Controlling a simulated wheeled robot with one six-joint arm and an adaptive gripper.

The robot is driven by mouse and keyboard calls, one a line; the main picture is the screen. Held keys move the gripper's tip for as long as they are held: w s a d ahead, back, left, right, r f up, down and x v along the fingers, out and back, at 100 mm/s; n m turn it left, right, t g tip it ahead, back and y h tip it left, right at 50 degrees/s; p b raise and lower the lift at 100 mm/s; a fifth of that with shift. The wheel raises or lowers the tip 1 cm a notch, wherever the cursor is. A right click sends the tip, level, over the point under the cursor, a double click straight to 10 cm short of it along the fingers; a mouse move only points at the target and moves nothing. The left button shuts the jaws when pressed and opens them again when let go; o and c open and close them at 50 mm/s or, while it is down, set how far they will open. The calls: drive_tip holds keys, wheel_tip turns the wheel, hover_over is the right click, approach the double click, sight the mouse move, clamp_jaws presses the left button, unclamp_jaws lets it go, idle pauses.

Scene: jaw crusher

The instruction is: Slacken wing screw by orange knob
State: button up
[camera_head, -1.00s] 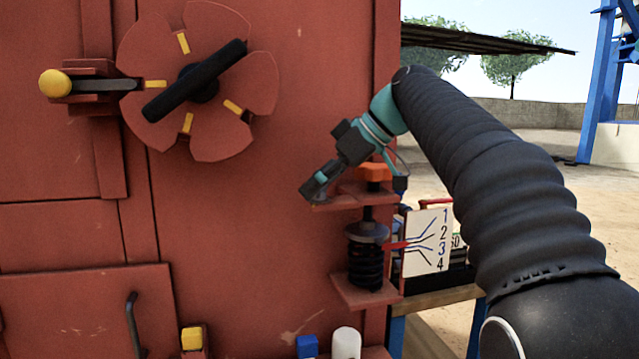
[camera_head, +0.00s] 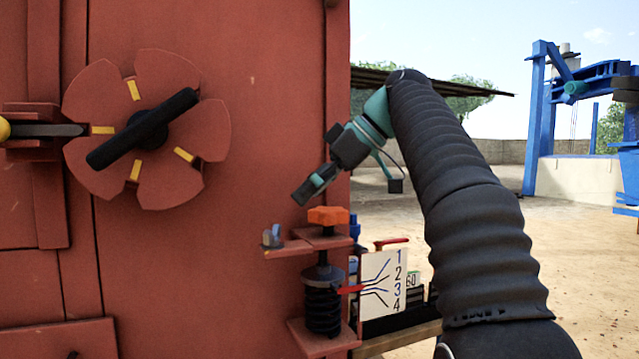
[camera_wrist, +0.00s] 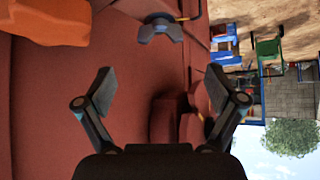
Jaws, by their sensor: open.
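The wing screw (camera_head: 272,237) is small and grey-blue, on the left end of the red bracket (camera_head: 290,248). The orange knob (camera_head: 328,215) sits on the bracket to the right of it, above a black spring (camera_head: 322,310). My gripper (camera_head: 302,195) is above the wing screw and slightly right of it, apart from it. In the wrist view the wing screw (camera_wrist: 160,28) shows at the top middle, beyond my open, empty fingers (camera_wrist: 161,88). The orange knob (camera_wrist: 50,20) is at the top left there.
A red panel carries a lobed disc (camera_head: 185,135) with a black handle bar (camera_head: 142,128). A numbered card (camera_head: 382,280) with a red pointer (camera_head: 350,289) stands right of the spring. Open ground lies to the right, with a blue frame (camera_head: 540,120) farther off.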

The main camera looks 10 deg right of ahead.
drive_tip(key=shift+v, duration=1.15)
drive_tip(key=s+d+f+m+t+h, duration=0.1)
drive_tip(key=s+d+f+m+h, duration=0.1)
drive_tip(key=s+f, duration=0.6)
drive_tip(key=s+d+f+m+h, duration=0.3)
drive_tip(key=s+f+m, duration=0.4)
drive_tip(key=f, duration=1.1)
drive_tip(key=s+d+f+m+t+h, duration=0.1)
drive_tip(key=s+d+f+m+h, duration=0.2)
drive_tip(key=s+f, duration=0.7)
wheel_tip(320, 180, down, 3)
drive_tip(key=shift+s+d+f+m+t+h, duration=0.2)
drive_tip(key=shift+s+d+m+t+h, duration=0.1)
drive_tip(key=shift+m, duration=0.8)
